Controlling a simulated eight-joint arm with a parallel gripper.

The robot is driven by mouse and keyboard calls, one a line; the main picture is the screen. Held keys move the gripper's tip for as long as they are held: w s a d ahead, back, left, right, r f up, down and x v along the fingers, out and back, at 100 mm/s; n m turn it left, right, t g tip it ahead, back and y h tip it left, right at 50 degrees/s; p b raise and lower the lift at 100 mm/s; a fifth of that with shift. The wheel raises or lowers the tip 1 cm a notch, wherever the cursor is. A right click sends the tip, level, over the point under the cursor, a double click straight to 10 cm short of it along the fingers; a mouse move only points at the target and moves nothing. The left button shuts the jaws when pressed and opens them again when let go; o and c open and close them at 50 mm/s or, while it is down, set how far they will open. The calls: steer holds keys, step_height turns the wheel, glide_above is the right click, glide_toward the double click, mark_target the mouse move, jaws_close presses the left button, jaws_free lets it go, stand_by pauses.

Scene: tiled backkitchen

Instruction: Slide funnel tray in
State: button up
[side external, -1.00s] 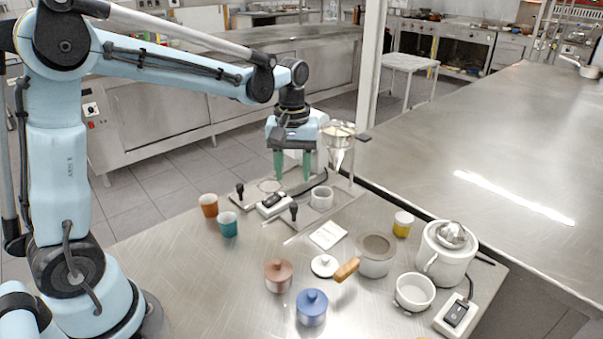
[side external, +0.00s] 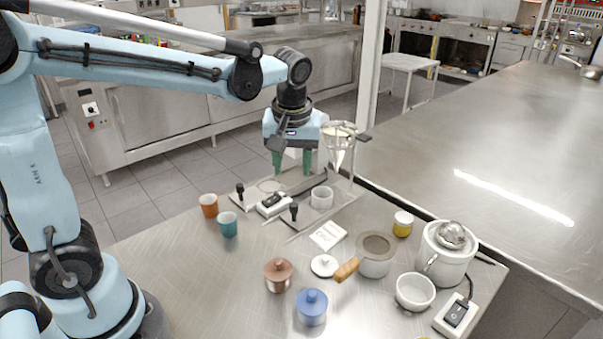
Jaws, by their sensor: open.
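A steel funnel (side external: 341,138) hangs in a stand at the back of the table. Below and left of it lie flat metal trays with upright black knobs: a left one (side external: 252,200) with a round ring and a right one (side external: 341,200) under a white cup (side external: 321,198). I cannot tell which one is the funnel tray. My gripper (side external: 291,170) points down with its green fingers apart and empty, over the back of the trays, left of the funnel. Whether the fingertips touch anything is unclear.
Orange (side external: 208,205) and teal (side external: 228,224) cups stand left. The table's front left is clear.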

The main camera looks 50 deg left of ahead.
mark_target(293, 205)
steer(key=shift+t+y, duration=0.6)
steer(key=shift+t, duration=0.3)
steer(key=x, duration=0.3)
steer(key=s+d+x, duration=0.1)
steer(key=x, duration=0.7)
steer(key=shift+s+d+f, duration=0.1)
steer(key=shift+s+f, duration=0.1)
steer(key=shift+f, duration=0.45)
jaws_close()
